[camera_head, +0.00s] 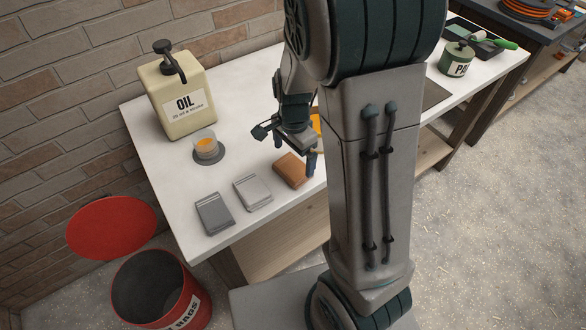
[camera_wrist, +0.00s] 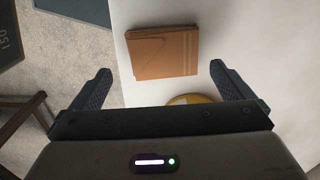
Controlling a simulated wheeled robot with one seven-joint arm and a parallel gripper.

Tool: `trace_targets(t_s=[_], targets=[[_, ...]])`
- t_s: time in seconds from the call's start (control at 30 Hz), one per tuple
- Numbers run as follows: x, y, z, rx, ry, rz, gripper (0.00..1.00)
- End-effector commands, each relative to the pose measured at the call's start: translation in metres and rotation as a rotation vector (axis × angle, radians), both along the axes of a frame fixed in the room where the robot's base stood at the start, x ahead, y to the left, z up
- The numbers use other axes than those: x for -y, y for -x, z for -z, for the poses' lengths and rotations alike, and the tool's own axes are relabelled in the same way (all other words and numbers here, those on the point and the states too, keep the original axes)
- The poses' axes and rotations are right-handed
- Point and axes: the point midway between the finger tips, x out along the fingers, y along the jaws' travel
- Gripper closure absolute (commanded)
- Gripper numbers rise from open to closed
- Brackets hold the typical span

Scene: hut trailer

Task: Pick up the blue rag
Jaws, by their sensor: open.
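I cannot make out a clearly blue rag in either view. In the head view a row of folded cloths lies along the front edge of the white worktop: a dark grey one (camera_head: 214,213), a light grey one (camera_head: 253,192) and an orange-brown one (camera_head: 290,170). My gripper (camera_head: 287,148) is open and empty above the worktop by the orange-brown cloth. In the wrist view my gripper (camera_wrist: 160,70) has its fingers wide apart, with the orange-brown cloth (camera_wrist: 163,52) beyond and between them. My arm hides part of the worktop.
On the white worktop (camera_head: 160,165), an oil jug (camera_head: 178,95) and a cup with orange contents (camera_head: 206,145) stand at the left. A yellow item (camera_wrist: 190,99) is partly hidden by my gripper. A red bin (camera_head: 150,292) stands on the floor; a green can (camera_head: 456,60) is far right.

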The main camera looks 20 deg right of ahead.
Motion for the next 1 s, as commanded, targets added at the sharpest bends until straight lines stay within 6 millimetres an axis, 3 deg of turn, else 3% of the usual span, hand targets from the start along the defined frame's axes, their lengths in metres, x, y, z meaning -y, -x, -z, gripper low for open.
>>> trace_targets(t_s=[0.33, 0.67, 0.8, 1.0], targets=[[-0.001, -0.002, 0.041, -0.005, 0.001, 0.000, 0.00], [-0.002, -0.003, 0.047, -0.001, 0.000, -0.001, 0.00], [-0.002, -0.003, 0.047, -0.001, 0.000, -0.001, 0.36], [-0.002, -0.003, 0.047, -0.001, 0.000, -0.001, 0.37]])
